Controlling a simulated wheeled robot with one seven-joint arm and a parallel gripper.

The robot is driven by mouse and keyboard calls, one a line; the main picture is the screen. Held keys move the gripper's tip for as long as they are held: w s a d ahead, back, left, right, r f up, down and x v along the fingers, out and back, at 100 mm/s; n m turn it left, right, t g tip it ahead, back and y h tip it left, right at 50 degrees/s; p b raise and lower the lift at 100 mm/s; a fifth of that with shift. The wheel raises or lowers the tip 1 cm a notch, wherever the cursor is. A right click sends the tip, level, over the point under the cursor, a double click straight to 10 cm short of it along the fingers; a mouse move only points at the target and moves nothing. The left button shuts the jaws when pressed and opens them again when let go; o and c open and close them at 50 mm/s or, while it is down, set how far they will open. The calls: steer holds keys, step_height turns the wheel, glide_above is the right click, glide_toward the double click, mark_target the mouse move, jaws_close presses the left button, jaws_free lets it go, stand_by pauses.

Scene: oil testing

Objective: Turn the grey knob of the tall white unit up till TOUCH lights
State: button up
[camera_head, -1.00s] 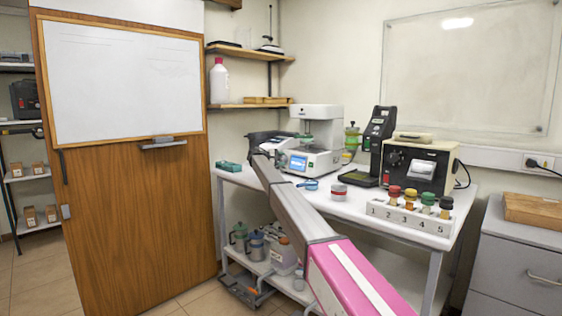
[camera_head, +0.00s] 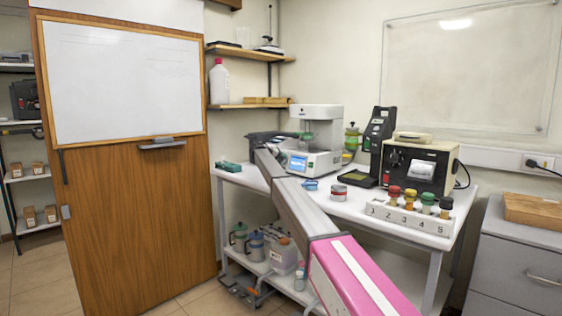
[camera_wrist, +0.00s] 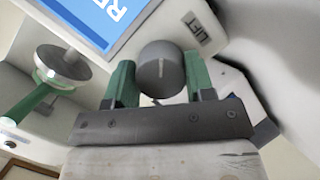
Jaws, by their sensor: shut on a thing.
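The tall white unit (camera_head: 322,113) stands at the back of the white table, with a blue screen low on its front. In the wrist view, the round grey knob (camera_wrist: 161,68) sits on its panel beside a "LIFT" label. The blue screen (camera_wrist: 92,14) shows only the letters "RE"; the rest is cut off. In the head view, my arm hides the knob and the fingers.
A metal disc (camera_wrist: 62,64) and a green-handled part lie left of the knob. On the table, a black instrument (camera_head: 376,140), a boxy tester (camera_head: 436,165) and a numbered rack (camera_head: 408,216) of coloured-capped bottles stand to the right.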

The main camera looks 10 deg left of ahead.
steer(key=shift+m+y, duration=0.3)
steer(key=shift+m, duration=0.2)
steer(key=shift+f, duration=0.1)
steer(key=o, duration=0.9)
steer(key=v, duration=1.1)
